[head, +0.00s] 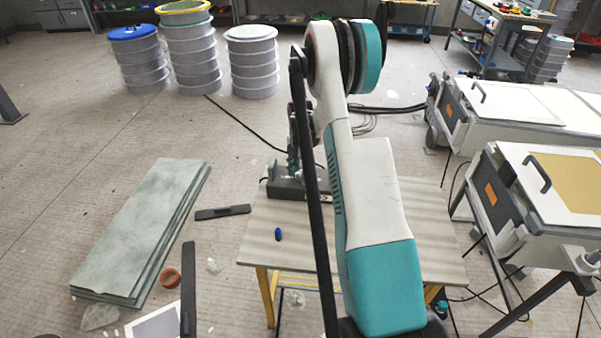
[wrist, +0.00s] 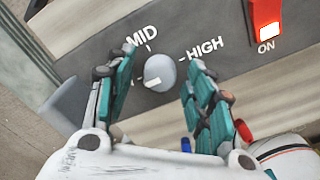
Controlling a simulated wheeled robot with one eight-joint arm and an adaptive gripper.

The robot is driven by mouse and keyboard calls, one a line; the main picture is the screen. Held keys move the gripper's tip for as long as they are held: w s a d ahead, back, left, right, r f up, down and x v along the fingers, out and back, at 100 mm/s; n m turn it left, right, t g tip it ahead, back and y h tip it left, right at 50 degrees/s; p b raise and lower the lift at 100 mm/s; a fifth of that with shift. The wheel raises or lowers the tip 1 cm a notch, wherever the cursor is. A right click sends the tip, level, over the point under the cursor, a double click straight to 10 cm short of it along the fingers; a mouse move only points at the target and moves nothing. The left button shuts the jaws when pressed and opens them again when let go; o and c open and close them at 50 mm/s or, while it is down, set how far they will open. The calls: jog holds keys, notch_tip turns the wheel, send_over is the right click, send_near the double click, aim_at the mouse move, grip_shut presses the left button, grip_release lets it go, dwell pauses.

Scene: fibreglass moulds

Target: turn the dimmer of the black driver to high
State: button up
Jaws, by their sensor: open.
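The black driver (head: 286,189) sits at the back left of the small table, partly hidden by my arm in the head view. In the wrist view its dark grey face (wrist: 215,45) carries the words MID and HIGH. The round grey dimmer knob (wrist: 160,72) has a white mark on its lower left, away from HIGH; a label by the left finger is mostly hidden. My gripper (wrist: 162,62) is open, with one teal-padded finger on each side of the knob. Gaps show between the fingers and the knob. The gripper is hard to make out in the head view.
A red rocker switch (wrist: 267,18) marked ON is on the driver's face, right of the knob. A small blue object (head: 278,234) lies on the table (head: 262,250). A stack of greenish boards (head: 140,225) lies on the floor left.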

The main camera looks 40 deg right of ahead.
jog(key=c, duration=1.1)
